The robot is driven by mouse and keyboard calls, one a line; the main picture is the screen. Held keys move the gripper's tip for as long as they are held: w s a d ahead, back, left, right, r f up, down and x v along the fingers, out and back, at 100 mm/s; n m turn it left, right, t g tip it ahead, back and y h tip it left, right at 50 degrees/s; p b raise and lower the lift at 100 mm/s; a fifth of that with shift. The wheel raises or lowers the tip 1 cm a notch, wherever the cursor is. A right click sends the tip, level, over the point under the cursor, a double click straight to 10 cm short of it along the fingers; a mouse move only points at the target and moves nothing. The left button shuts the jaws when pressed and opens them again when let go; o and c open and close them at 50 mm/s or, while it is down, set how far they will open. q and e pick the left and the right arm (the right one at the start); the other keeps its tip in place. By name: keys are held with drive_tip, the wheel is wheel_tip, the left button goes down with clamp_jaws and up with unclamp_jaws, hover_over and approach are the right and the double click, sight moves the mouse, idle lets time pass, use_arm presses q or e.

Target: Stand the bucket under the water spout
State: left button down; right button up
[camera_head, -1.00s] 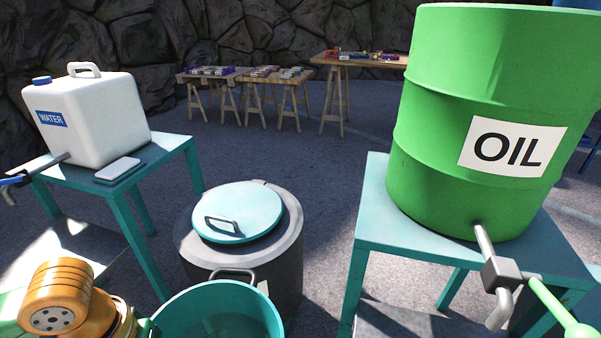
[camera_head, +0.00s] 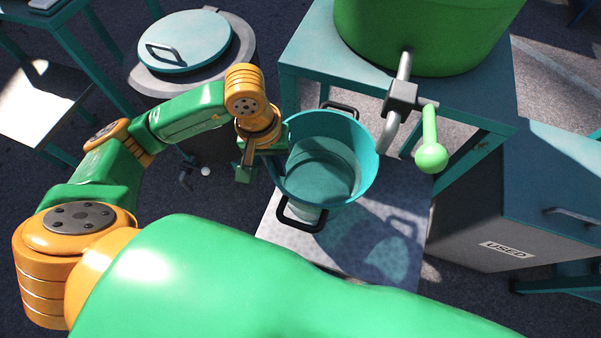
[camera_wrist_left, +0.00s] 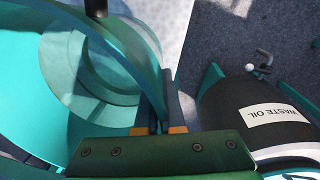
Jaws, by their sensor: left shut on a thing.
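The teal bucket (camera_head: 325,165), with dark handles, is left of and below the oil barrel's grey spout (camera_head: 390,135) in the head view. It is above or on a pale grey platform (camera_head: 282,243); its shadow falls on the platform, and I cannot tell whether its base touches. My left gripper (camera_head: 272,148) is shut on the bucket's left rim. The left wrist view shows the fingers (camera_wrist_left: 162,105) on either side of the bucket wall (camera_wrist_left: 135,45). The water container and its spout are out of view now. My right gripper is not in view.
The green oil barrel (camera_head: 425,35) stands on a teal table (camera_head: 305,50), with a green lever (camera_head: 430,150). A lidded grey drum (camera_head: 190,45), labelled WASTE OIL in the wrist view (camera_wrist_left: 255,115), stands left. A USED box (camera_head: 510,220) stands right.

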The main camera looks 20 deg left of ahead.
use_arm(q)
hover_over(299, 185)
wheel_tip(299, 185, down, 6)
drive_tip(key=shift+s+a+r, duration=0.1)
drive_tip(key=shift+a+r, duration=0.05)
drive_tip(key=shift+r, duration=0.05)
wheel_tip(299, 185, down, 2)
drive_tip(key=shift+f, duration=0.25)
drive_tip(key=shift+f, duration=0.2)
drive_tip(key=c, duration=1)
unclamp_jaws()
drive_tip(key=shift+r, duration=0.1)
drive_tip(key=shift+c, duration=0.2)
